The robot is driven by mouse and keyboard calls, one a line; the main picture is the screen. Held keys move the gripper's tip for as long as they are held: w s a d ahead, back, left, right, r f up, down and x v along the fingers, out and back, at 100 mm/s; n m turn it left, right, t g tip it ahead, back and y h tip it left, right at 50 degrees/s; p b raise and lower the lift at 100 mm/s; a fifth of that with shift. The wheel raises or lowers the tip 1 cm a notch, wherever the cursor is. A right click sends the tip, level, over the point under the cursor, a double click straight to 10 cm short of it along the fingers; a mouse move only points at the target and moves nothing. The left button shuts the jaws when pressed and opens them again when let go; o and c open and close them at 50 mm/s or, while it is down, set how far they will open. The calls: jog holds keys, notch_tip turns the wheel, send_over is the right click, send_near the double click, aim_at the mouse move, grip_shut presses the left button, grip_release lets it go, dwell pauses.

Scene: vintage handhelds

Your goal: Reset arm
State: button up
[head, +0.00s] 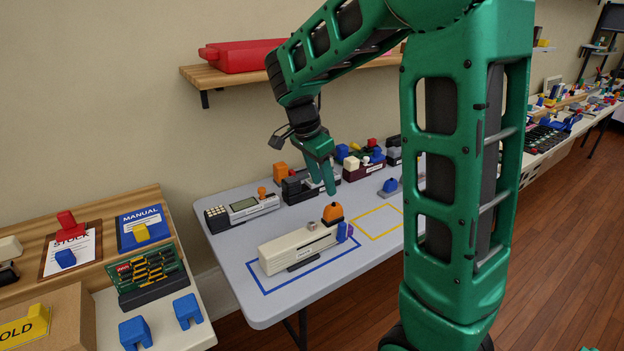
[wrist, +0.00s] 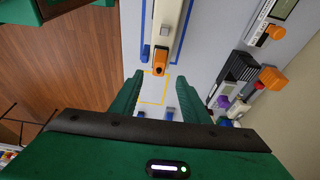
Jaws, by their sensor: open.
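My gripper (head: 322,178) hangs fingers down over the grey table (head: 238,258), on my green arm. In the wrist view my gripper (wrist: 173,88) has its two green fingers spread, with nothing held between them. A long cream device (head: 292,248) lies inside a blue outline on the table. It has an orange piece (head: 333,213) at one end, with blue and purple bits beside it. In the wrist view the cream device (wrist: 169,28) is ahead of the fingers, its orange end (wrist: 159,66) nearest the gap.
A yellow outline (head: 379,222) on the table looks empty. A grey device with a screen (head: 243,211) and several dark blocky devices stand along the back. A wooden shelf with a red case (head: 238,55) is above. A side bench holds a blue manual (head: 141,224) and a board.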

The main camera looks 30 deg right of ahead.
jog(key=s+n+y, duration=0.1)
jog(key=s+n, duration=0.4)
jog(key=s, duration=0.9)
jog(key=s+d+n+y, duration=0.1)
jog(key=s+n, duration=0.5)
jog(key=s, duration=0.8)
jog(key=shift+s+f+y, duration=0.25)
jog(key=shift+f+y, duration=0.2)
jog(key=shift+y, duration=0.35)
jog(key=shift+d, duration=0.1)
jog(key=shift+w+f, duration=0.25)
jog(key=shift+w, duration=0.4)
